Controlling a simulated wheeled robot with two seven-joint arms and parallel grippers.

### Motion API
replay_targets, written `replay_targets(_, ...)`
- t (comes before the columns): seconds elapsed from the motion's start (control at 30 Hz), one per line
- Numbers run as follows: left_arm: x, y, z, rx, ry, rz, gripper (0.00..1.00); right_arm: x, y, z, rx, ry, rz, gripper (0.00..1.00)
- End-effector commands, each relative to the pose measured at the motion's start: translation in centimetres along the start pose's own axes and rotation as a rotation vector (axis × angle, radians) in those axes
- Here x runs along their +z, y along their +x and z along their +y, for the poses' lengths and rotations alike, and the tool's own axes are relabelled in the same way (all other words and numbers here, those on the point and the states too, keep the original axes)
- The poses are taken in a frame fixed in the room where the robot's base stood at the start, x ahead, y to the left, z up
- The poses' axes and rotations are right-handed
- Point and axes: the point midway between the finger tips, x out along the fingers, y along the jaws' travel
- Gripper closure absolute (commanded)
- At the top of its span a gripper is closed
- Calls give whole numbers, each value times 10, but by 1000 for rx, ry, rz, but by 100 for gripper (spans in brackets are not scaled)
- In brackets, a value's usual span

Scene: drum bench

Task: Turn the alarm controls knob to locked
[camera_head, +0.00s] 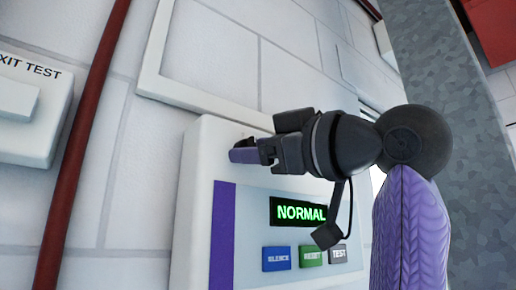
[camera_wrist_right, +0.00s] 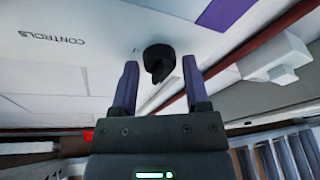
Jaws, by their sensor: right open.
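The black controls knob (camera_wrist_right: 158,60) sits on a white panel face in the right wrist view, beside the printed word CONTROLS. My right gripper (camera_wrist_right: 160,66) is open, with one purple finger on each side of the knob; I cannot tell whether either finger touches it. In the head view the right gripper (camera_head: 243,155) is at the upper part of the white alarm panel (camera_head: 197,190), and the knob is mostly hidden behind it. Which setting the knob points to cannot be read. My left gripper is not in view.
The panel has a green NORMAL display (camera_head: 300,212) and SILENCE (camera_head: 276,258), RESET (camera_head: 311,255) and TEST buttons below the gripper. A red pipe (camera_head: 80,150) runs down the wall on the left, next to an EXIT TEST box (camera_head: 35,130). A grey column (camera_head: 440,70) stands at right.

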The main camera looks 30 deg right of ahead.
Motion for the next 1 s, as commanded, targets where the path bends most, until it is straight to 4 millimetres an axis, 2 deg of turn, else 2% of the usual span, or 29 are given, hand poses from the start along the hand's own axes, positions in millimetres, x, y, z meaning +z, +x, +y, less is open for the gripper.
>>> replay_targets(0.07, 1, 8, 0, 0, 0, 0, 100, 2, -11, -1, 2, 0, 3, 41)
replay_targets(0.3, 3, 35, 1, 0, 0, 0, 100, 3, -72, -2, 5, 0, 4, 41)
replay_targets(0.43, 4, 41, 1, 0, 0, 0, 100, 2, -92, -1, 3, 0, 3, 41)
replay_targets(0.57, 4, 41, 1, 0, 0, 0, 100, 1, -99, 0, 1, 0, 1, 41)
replay_targets(1.0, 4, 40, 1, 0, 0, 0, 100, 0, -99, 0, 1, 0, 1, 41)
